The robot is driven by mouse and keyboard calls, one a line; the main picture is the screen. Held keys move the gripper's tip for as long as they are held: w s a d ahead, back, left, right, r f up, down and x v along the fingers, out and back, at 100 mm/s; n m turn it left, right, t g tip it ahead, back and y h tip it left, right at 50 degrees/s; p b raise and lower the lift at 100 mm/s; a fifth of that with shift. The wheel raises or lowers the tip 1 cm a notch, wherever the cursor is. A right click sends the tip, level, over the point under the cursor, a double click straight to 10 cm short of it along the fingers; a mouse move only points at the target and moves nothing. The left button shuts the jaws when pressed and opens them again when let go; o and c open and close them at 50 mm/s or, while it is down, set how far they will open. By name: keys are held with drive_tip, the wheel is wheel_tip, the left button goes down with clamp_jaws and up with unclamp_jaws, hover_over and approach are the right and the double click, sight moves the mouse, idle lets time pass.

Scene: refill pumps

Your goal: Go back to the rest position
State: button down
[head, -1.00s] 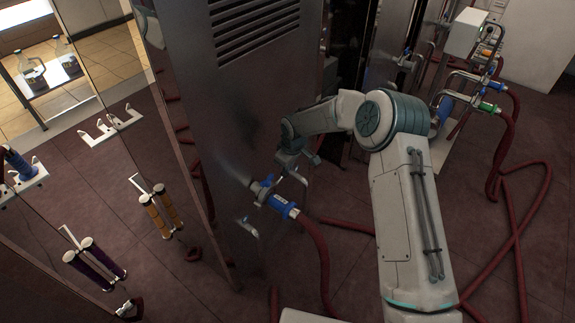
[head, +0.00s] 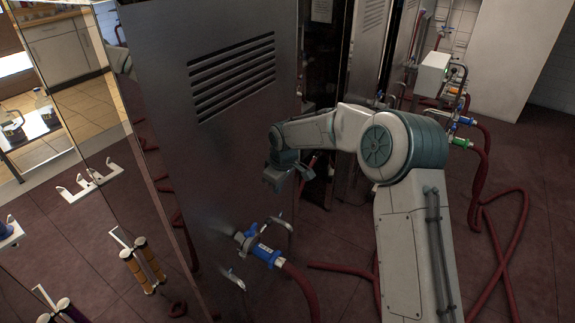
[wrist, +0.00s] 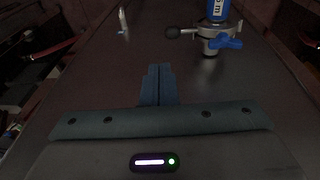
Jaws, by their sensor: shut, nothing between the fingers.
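My gripper (head: 277,180) is at the end of my bent arm, in front of the grey metal cabinet (head: 215,150) in the head view. In the wrist view its two fingers (wrist: 158,82) are together, with nothing between them. A blue-and-metal nozzle (head: 262,248) with a red hose is fitted at the cabinet's face, below my gripper and apart from it. The nozzle also shows in the wrist view (wrist: 218,30), at the upper right, beyond the fingertips.
A small metal hook (head: 235,280) sits below the nozzle. Red hoses (head: 495,250) lie on the dark red floor at the right. More nozzles, one blue and one green (head: 460,142), are at the back right. A white bracket (head: 90,184) and orange cylinders (head: 143,265) are at the left.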

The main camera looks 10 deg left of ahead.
drive_tip(key=s+d+r+m+t+h+p, duration=0.1)
drive_tip(key=s+d+r+m, duration=0.2)
drive_tip(key=s+d+r, duration=0.5)
drive_tip(key=s+d+r+m+h, duration=0.1)
drive_tip(key=s+d+r+m, duration=0.2)
drive_tip(key=s+d+r, duration=0.55)
drive_tip(key=s+d+m+p, duration=0.1)
drive_tip(key=s+d+m, duration=0.6)
drive_tip(key=s+d, duration=0.6)
drive_tip(key=shift+s+r+p, duration=0.25)
drive_tip(key=shift+s+p, duration=0.05)
drive_tip(key=shift+s, duration=0.9)
drive_tip(key=shift+a, duration=0.1)
